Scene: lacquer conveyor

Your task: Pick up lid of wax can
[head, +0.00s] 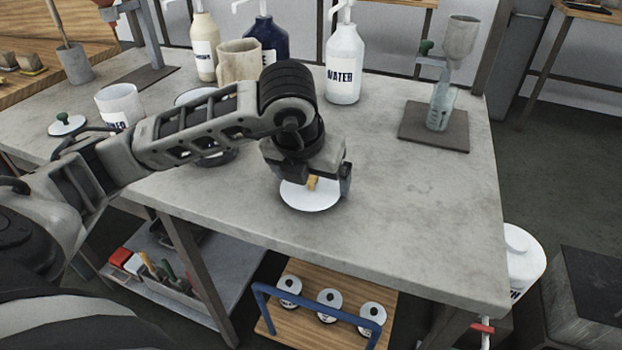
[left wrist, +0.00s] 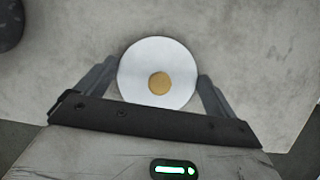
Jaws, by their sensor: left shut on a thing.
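A round white lid with a yellow knob (head: 308,197) is at the front middle of the grey table. My left gripper (head: 314,178) is over it and shut on it, pointing down. In the left wrist view the lid (left wrist: 140,70) lies between the two fingers (left wrist: 155,88), one at each side of its rim. I cannot tell whether the lid touches the table. A round container with a pale rim (head: 195,95) is largely hidden behind my left arm, and its label cannot be read. My right gripper is not in view.
A white labelled can (head: 118,104) and a green-knobbed lid (head: 67,124) are at left. A beige pot (head: 239,63), a WATER pump bottle (head: 344,68) and other bottles stand behind. A funnel stand (head: 434,128) is at right. The table's right front is clear.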

